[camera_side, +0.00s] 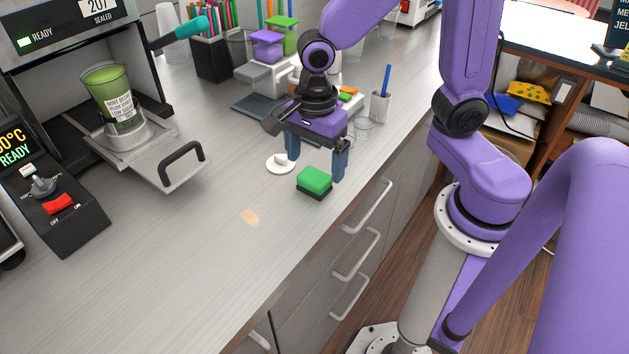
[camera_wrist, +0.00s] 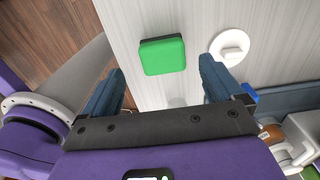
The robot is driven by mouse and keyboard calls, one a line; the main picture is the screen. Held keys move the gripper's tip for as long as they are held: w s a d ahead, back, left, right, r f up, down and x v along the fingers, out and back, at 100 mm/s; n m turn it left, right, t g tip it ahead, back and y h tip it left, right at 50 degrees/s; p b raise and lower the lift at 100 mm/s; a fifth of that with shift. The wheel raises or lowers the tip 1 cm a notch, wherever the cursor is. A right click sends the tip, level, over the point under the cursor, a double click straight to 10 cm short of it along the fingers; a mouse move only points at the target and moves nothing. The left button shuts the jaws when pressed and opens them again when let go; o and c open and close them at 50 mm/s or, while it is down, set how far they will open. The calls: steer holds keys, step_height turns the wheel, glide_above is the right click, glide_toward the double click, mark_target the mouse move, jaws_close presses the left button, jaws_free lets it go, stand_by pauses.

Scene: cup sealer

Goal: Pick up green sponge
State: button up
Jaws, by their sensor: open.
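The green sponge (camera_side: 315,179) lies flat on the grey counter with a dark layer under its green top. In the wrist view the sponge (camera_wrist: 163,55) sits ahead of and between the two fingers, nearer the top of the picture. My gripper (camera_side: 316,172) is open, with its blue fingers pointing down just behind the sponge in the side view. In the wrist view my gripper (camera_wrist: 160,85) has nothing between its fingertips. The sponge looks apart from both fingers.
A white round disc with a knob (camera_side: 281,163) lies beside the left finger. A clear glass (camera_side: 363,129) and a cup with a blue pen (camera_side: 380,106) stand behind. The sealing machine holds a green cup (camera_side: 113,98) at left. The counter's front edge is close to the sponge.

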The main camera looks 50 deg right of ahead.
mark_target(314, 175)
steer(key=shift+w+d+f, duration=0.15)
steer(key=shift+f, duration=2.55)
steer(key=c, duration=1.1)
steer(key=shift+r, duration=0.1)
steer(key=shift+r, duration=0.4)
step_height(314, 175, up, 2)
steer(key=shift+r, duration=0.1)
steer(key=s+d+r, duration=0.1)
steer(key=s+r, duration=0.2)
steer(key=s, duration=0.1)
steer(key=s+d+r, duration=0.2)
steer(key=s+r, duration=0.1)
steer(key=s, duration=0.1)
steer(key=s+d+r, duration=0.1)
steer(key=s+r, duration=0.3)
steer(key=s, duration=0.1)
steer(key=shift+s+d, duration=0.1)
steer(key=shift+d, duration=0.15)
